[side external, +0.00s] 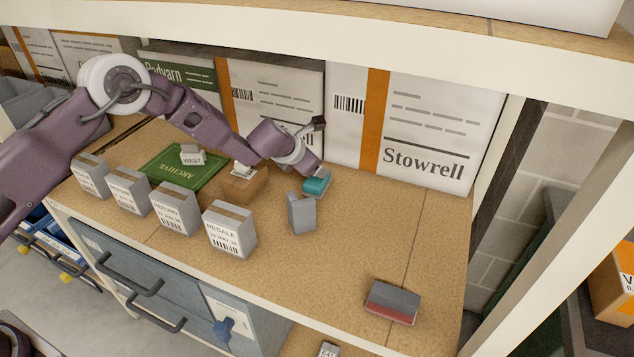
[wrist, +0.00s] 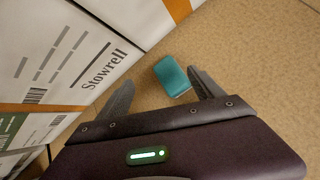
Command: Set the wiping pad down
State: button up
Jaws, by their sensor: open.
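A teal pad (side external: 317,183) is on the tan shelf board (side external: 360,235), near the large Stowrell carton. In the wrist view the teal pad (wrist: 172,76) lies between my spread fingers, nearer the right one. My gripper (wrist: 161,76) is open, and a gap shows between the pad and the left finger. In the side view my gripper (side external: 311,168) is right over the pad, and its fingers are hard to make out there. A block with a grey top and red lower part (side external: 392,303) lies apart near the shelf's front right.
Large Stowrell cartons (side external: 440,130) stand along the back. A grey upright holder (side external: 301,213) is just in front of the pad. Several small labelled boxes (side external: 231,229) line the front edge. The right shelf is mostly clear.

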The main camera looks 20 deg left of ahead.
jog(key=m, duration=3)
send_near(314, 181)
jog(key=x, duration=0.3)
jog(key=shift+a, duration=0.25)
jog(key=x, duration=0.7)
jog(key=shift+w+d+f, duration=0.15)
jog(key=shift+d+f, duration=0.05)
jog(key=shift+d, duration=0.05)
jog(key=c, duration=1.6)
notch_tip(314, 181, up, 17)
jog(key=s+d+f+m+h, duration=0.1)
jog(key=d+f+m+h, duration=0.2)
jog(key=d, duration=0.6)
jog(key=s+d+f+m+h, duration=0.15)
jog(key=d+f, duration=0.25)
jog(key=d, duration=0.4)
jog(key=shift+m+g+y, duration=0.25)
jog(key=shift+g+y, duration=0.1)
jog(key=shift+g, duration=0.05)
notch_tip(314, 181, down, 10)
jog(key=shift+w+d+r, duration=0.15)
jog(key=shift+r, duration=0.05)
